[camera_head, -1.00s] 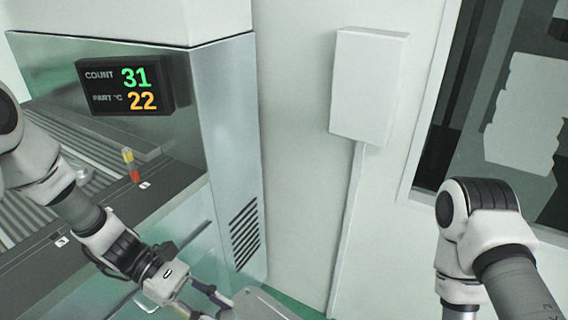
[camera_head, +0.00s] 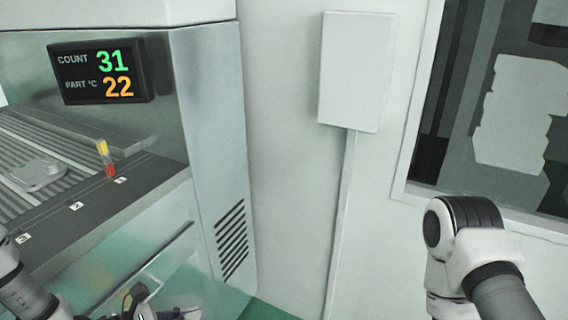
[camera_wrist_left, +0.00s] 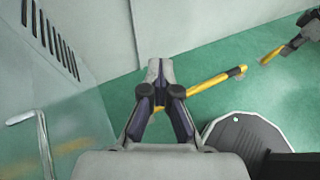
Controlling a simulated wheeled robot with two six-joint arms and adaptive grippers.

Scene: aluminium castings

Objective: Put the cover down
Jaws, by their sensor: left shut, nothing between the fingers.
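A grey cast cover (camera_head: 38,175) lies flat on the ribbed conveyor at the left in the head view. My left gripper (camera_head: 186,314) shows only partly at the bottom edge of the head view, low in front of the machine and well apart from that casting. In the left wrist view its fingers (camera_wrist_left: 158,72) are together with nothing between them, above the green floor. My right arm is at the right in the head view; its gripper is out of the picture.
The conveyor edge (camera_head: 105,212) has numbered marks and a small red-and-yellow post (camera_head: 105,158). A machine panel with vents (camera_head: 232,240) stands beside it. In the left wrist view, a rounded grey plate with a dark ribbed top (camera_wrist_left: 245,132) and a yellow bar (camera_wrist_left: 207,84) show low down.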

